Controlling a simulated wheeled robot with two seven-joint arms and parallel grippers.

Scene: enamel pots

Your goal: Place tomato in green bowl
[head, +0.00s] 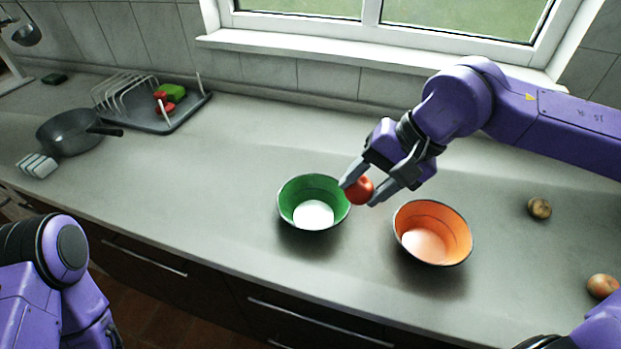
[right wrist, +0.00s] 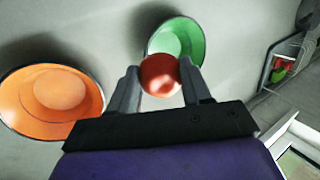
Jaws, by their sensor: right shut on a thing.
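A red tomato (head: 359,190) is held between the fingers of my right gripper (head: 362,192), just right of the green bowl's rim and above the counter. In the right wrist view the tomato (right wrist: 160,75) sits between both fingertips and overlaps the near edge of the green bowl (right wrist: 178,42). In the head view the green bowl (head: 290,200) stands upright with a pale bottom and looks empty. My left arm shows at the lower left, but its gripper's fingers are not visible.
An orange bowl (head: 440,215) stands right of the green bowl. A potato-like item (head: 540,208) and an onion-like item (head: 602,286) lie farther right. A dish rack (head: 165,125) and a dark pan (head: 65,135) stand at the left. The counter left of the green bowl is clear.

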